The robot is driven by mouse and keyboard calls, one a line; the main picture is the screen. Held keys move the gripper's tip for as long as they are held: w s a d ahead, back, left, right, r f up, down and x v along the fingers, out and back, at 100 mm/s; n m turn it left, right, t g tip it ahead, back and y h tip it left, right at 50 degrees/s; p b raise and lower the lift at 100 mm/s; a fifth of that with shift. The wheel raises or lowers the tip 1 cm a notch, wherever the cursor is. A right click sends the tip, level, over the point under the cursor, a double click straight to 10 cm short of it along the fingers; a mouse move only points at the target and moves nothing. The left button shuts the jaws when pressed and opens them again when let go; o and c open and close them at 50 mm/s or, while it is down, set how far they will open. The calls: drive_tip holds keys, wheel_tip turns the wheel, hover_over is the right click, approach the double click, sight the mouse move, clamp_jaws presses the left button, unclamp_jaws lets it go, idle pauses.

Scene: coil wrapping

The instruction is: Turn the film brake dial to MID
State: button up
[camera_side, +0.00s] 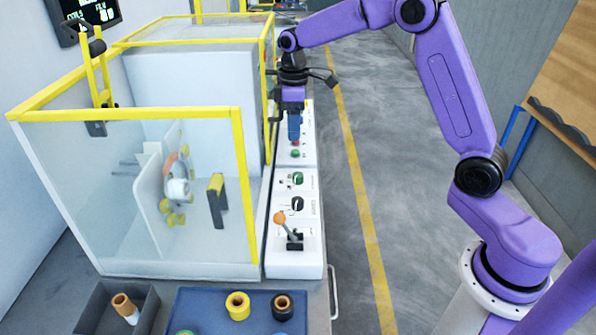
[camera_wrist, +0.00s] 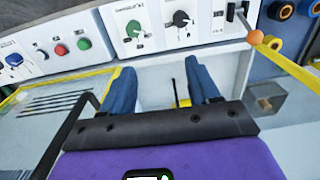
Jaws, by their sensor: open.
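Two dials sit on the white control panel (camera_side: 309,230), a green one (camera_side: 297,178) and a black one (camera_side: 297,203). The wrist view shows the green dial (camera_wrist: 134,28) and the black dial (camera_wrist: 181,18) near the top edge, each with print around it. The print is too small to read, so I cannot tell which is the film brake dial or its setting. My gripper (camera_side: 294,138) hangs over the far part of the panel, beyond both dials in the side view. In the wrist view my gripper (camera_wrist: 160,68) has its blue fingers apart with nothing between them.
A lever with an orange ball (camera_side: 280,218) stands at the panel's near end. Red (camera_side: 295,143) and green (camera_side: 295,154) buttons lie near my gripper. A yellow-framed clear enclosure (camera_side: 240,190) borders the panel. A blue tray (camera_side: 205,302) holds several spools. The aisle right is open.

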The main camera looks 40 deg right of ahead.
approach(298, 175)
drive_tip(key=shift+m, duration=0.3)
wheel_tip(298, 175, down, 9)
drive_tip(key=shift+r, duration=0.15)
idle(0.5)
drive_tip(key=c, duration=1)
drive_tip(key=shift+c, duration=0.2)
drive_tip(key=shift+m, duration=0.3)
drive_tip(key=m, duration=0.5)
drive_tip(key=shift+m, duration=0.3)
drive_tip(key=m, duration=0.5)
drive_tip(key=shift+m, duration=0.4)
